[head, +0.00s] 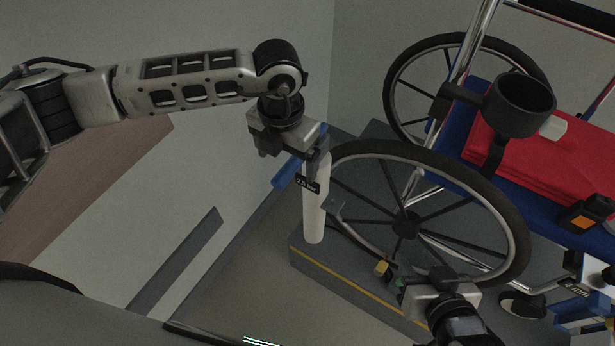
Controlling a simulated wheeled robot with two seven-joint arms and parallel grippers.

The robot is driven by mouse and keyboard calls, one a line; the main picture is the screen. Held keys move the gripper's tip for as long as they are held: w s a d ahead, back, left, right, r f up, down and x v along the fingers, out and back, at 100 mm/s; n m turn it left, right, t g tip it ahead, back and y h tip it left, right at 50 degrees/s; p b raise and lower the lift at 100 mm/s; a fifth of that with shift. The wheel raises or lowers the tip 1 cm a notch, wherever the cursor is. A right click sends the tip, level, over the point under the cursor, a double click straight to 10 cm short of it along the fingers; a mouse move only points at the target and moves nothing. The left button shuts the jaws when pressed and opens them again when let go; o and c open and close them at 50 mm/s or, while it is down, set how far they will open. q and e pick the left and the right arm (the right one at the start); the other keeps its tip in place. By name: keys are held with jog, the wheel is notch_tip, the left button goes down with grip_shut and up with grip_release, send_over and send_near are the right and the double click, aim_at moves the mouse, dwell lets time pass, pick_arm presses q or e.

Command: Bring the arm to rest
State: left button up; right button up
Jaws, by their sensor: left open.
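My left arm comes in from the left, and its gripper (318,150) points down at the top of a white upright cylinder (314,215) with a small black label that seems to read "2.0 bar". The jaws are open; whether they touch the cylinder I cannot tell. My right gripper (398,285) is low in the picture, in front of the wheelchair's near wheel (515,225).
A black and orange device (588,213) is at the right. Open floor (250,290) lies left of the platform.

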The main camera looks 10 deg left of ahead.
pick_arm(q)
notch_tip(320, 180, up, 4)
jog(key=shift+f+p, duration=0.15)
jog(key=shift+p, duration=0.65)
jog(key=shift+f, duration=0.1)
